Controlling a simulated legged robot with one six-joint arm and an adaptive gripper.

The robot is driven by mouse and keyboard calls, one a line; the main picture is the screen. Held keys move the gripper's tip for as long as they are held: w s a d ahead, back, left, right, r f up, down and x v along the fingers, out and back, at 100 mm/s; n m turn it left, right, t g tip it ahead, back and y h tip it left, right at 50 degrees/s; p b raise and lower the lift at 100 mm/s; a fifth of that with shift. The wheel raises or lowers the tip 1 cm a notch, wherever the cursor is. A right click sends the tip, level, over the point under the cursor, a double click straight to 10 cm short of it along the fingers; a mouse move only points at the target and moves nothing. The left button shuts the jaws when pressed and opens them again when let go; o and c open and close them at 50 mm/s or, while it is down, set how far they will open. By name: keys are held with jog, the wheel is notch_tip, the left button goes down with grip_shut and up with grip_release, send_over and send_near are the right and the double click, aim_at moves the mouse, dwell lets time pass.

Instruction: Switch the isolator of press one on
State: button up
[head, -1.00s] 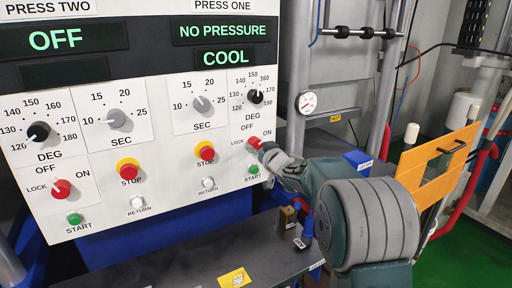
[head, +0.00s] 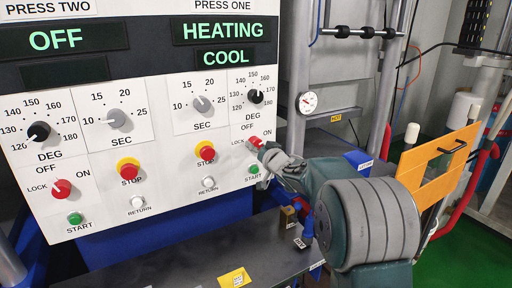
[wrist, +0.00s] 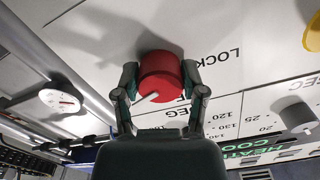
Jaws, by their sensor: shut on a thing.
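The red isolator knob (head: 255,142) of press one sits on the right of the control panel, among the labels OFF, LOCK and ON. My gripper (head: 264,149) is at it and shut on it. In the wrist view my gripper (wrist: 162,92) has one finger on each side of the red knob (wrist: 160,72), whose white pointer mark shows. The press one display (head: 224,31) reads HEATING, and the small display (head: 226,57) below it reads COOL. The press two display (head: 57,39) reads OFF. In the head view my gripper partly hides the knob and its ON label.
Just below my gripper is a green START button (head: 254,169). A red STOP button (head: 206,152) and a white RETURN button (head: 208,182) are to the left. Press two's red isolator (head: 61,188) is far left. A dark bench (head: 190,262) lies below the panel.

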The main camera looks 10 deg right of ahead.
jog(key=o, duration=1.1)
jog(key=shift+f, duration=0.4)
jog(key=shift+o, duration=0.2)
jog(key=shift+r, duration=0.15)
jog(key=shift+r, duration=0.1)
jog(key=v, duration=1.2)
jog(key=s+d+r+m+g+h, duration=0.2)
jog(key=s+g+h, duration=0.2)
jog(key=s+h, duration=0.55)
jog(key=s+a+f+n+g+y, duration=0.1)
jog(key=s+a+f+g+y, duration=0.1)
jog(key=s, duration=1.1)
jog(key=s+a+f+n+g+y, duration=0.1)
jog(key=s+f+g, duration=0.4)
jog(key=s, duration=0.8)
jog(key=a+f+y, duration=0.1)
jog(key=a, duration=0.1)
jog(key=shift+s+a+g, duration=0.25)
jog(key=shift+a+g, duration=0.05)
jog(key=shift+a, duration=0.05)
